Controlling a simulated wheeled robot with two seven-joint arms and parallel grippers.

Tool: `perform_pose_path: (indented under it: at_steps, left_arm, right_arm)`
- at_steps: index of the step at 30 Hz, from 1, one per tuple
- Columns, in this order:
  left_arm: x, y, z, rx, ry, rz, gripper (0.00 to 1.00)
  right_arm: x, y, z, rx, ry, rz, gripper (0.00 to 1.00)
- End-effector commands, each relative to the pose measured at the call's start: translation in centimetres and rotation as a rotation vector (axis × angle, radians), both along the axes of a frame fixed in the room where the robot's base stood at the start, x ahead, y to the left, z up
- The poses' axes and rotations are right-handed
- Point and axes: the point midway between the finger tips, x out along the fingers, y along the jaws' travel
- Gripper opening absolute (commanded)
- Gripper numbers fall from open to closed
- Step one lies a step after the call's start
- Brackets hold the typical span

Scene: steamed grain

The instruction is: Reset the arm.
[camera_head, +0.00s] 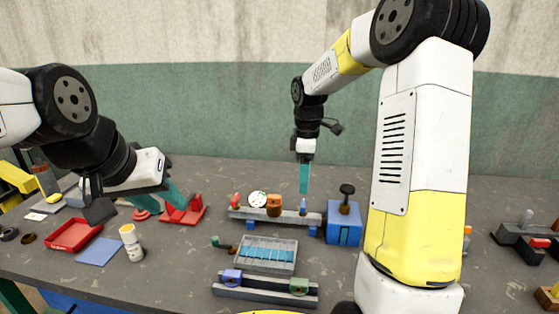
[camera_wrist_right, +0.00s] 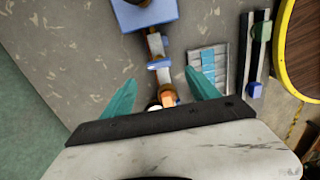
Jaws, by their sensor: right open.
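My right gripper (camera_head: 304,180) hangs pointing down above the back of the bench, over a rail device (camera_head: 240,214) with a dial and an orange block. In the right wrist view its two teal fingers (camera_wrist_right: 158,92) are spread apart with nothing held between them. The orange block (camera_wrist_right: 168,97) shows beyond the gap, below the gripper. My left gripper (camera_head: 165,190) is at the left, tilted down to the right, near a red stand (camera_head: 190,212). Its teal fingers look apart, with nothing seen held; the stand is partly hidden behind them.
A blue box with a black knob (camera_head: 344,228) stands right of the rail device. A grey tray with light-blue strips (camera_head: 265,242) and a second rail (camera_head: 260,292) lie in front.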

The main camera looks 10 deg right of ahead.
Motion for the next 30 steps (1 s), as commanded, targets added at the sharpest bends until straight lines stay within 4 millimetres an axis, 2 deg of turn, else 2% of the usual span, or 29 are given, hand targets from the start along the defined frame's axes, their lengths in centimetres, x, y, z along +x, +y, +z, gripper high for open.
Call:
perform_pose_path:
  at_steps: [5,9,15,24,30]
  left_arm:
    - [0.0,0.0,0.0,0.0,0.0,0.0,0.36]
    - [0.0,0.0,0.0,0.0,0.0,0.0,0.36]
    - [0.0,0.0,0.0,0.0,0.0,0.0,0.36]
    - [0.0,0.0,0.0,0.0,0.0,0.0,0.36]
    - [0.0,0.0,0.0,0.0,0.0,0.0,0.36]
  right_arm:
    - [-2.9,0.3,3.6,0.008,-0.072,-0.146,0.69]
    - [-6.4,0.7,6.7,0.041,-0.144,-0.32,0.69]
    - [-11.7,1.1,9.7,0.125,-0.236,-0.572,0.69]
    - [-19.5,1.8,11.5,0.327,-0.329,-0.939,0.69]
    - [-22.9,2.2,11.3,0.458,-0.344,-1.116,0.69]
